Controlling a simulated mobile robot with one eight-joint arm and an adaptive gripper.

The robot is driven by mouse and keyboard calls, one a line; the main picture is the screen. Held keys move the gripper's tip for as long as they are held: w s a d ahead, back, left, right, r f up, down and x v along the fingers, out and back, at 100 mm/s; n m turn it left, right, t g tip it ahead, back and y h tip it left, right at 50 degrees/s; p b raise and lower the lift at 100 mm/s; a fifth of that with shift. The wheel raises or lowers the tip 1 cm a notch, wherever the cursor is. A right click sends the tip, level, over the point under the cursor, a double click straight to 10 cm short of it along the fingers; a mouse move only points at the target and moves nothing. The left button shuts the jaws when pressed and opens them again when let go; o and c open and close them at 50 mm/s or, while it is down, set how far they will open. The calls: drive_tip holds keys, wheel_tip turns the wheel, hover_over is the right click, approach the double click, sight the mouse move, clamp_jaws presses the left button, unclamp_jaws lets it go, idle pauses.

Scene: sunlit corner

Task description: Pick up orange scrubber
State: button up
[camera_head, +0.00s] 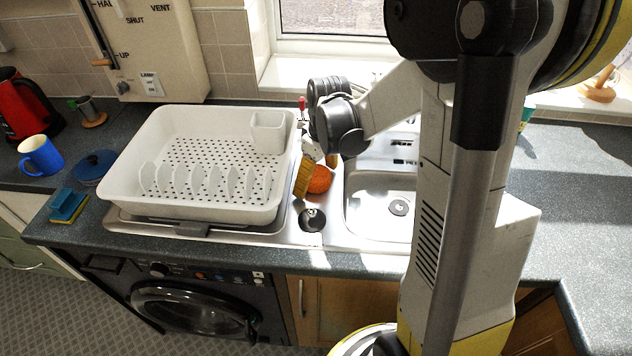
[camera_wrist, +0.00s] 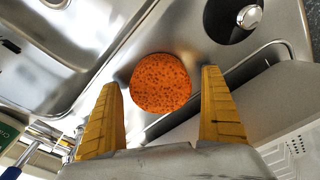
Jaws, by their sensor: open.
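The orange scrubber (camera_head: 319,179) is a round, speckled orange pad lying on the metal sink top, between the dish rack and the sink basin. In the wrist view the scrubber (camera_wrist: 160,83) sits in the middle, just beyond and between my fingertips. My gripper (camera_wrist: 160,80) is open, with one yellow finger on each side of it and nothing held. In the head view a yellow finger of my gripper (camera_head: 304,178) shows at the scrubber's left side and covers part of it. I cannot tell whether a finger touches it.
A white dish rack (camera_head: 120,190) stands close on the left. The sink basin (camera_head: 375,222) opens on the right. A black round plug (camera_head: 312,219) lies in front. A blue mug (camera_head: 40,155) and a sponge (camera_head: 68,205) are at far left. A tap is behind, partly hidden.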

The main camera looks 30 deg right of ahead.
sight(317, 172)
drive_tip(key=shift+r, duration=0.1)
drive_tip(key=c, duration=1.1)
drive_tip(key=shift+r, duration=0.1)
drive_tip(key=shift+r+p, duration=0.3)
drive_tip(key=shift+r, duration=0.05)
wheel_tip(317, 172, up, 4)
drive_tip(key=shift+s+d+p, duration=0.15)
drive_tip(key=shift+p, duration=0.9)
drive_tip(key=s+d+r+p, duration=0.1)
drive_tip(key=s+d+r, duration=0.1)
drive_tip(key=d, duration=0.1)
drive_tip(key=s+d+r+p, duration=0.1)
drive_tip(key=s+d+r, duration=0.1)
drive_tip(key=d, duration=0.1)
drive_tip(key=s+d+r+p, duration=0.1)
drive_tip(key=s+d+r, duration=0.1)
drive_tip(key=d, duration=0.1)
drive_tip(key=shift+s, duration=0.35)
